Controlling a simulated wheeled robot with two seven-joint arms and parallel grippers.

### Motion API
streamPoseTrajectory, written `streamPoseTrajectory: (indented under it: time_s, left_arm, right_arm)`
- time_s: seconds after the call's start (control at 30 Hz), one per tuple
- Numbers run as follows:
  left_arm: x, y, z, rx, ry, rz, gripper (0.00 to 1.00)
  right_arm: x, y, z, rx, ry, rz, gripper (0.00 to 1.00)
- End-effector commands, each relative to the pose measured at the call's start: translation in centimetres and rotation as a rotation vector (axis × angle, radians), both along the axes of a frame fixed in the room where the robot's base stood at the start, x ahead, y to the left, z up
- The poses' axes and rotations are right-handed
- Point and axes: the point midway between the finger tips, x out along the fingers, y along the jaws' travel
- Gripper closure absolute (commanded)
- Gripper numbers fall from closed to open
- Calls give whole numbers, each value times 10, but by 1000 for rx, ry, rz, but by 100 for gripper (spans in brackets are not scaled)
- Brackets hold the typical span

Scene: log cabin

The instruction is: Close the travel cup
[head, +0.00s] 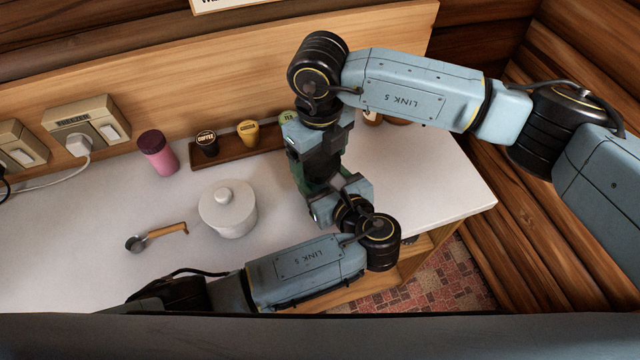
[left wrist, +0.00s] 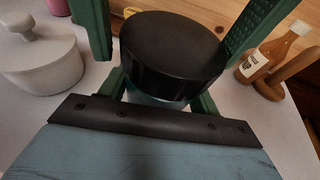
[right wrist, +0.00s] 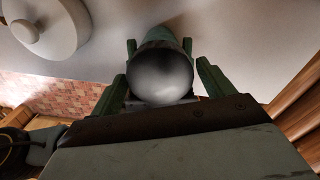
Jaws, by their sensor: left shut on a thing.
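The travel cup is mostly hidden in the head view by my two arms, which meet over the right part of the counter. In the left wrist view its black round lid (left wrist: 172,48) is at the top, with a sliver of paler cup body (left wrist: 155,101) below. I cannot tell whether the lid is fully seated. My left gripper (left wrist: 160,92) is shut on the cup body from the side. My right gripper (right wrist: 162,85) is above, pointing down; its green fingers stand apart on either side of the lid, with small gaps. The lid's top looks grey and shiny in the right wrist view.
A white lidded pot (head: 228,211) stands left of my grippers, with a scoop (head: 157,236) beyond it. A pink tumbler (head: 157,152) and a wooden tray (head: 228,151) with small jars stand at the back. A syrup bottle (left wrist: 275,48) is near the cup.

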Motion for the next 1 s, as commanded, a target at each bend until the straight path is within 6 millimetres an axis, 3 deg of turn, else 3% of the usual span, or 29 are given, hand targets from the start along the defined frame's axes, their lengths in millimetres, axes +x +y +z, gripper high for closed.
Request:
streamPoseTrajectory:
  time_s: [0.03, 0.27, 0.4, 0.43, 0.6, 1.0]
  left_arm:
    - [0, 0, 1, -1, -3, 0, 100]
    - [0, 0, 1, -1, -3, 0, 100]
    - [0, 0, 1, -1, -3, 0, 100]
    - [0, 0, 1, -1, -3, 0, 100]
    - [0, 0, 1, -1, -3, 1, 100]
    - [0, 0, 1, -1, -3, 1, 100]
  right_arm:
    - [0, 0, 0, 0, 0, 0, 26]
    - [0, 0, 0, 0, 0, 0, 56]
    - [0, 0, 1, 0, 0, 0, 56]
    - [0, 0, 1, 0, 0, 0, 28]
    - [0, 0, 1, 0, 0, 0, 5]
    - [1, 0, 9, 1, -2, 0, 4]
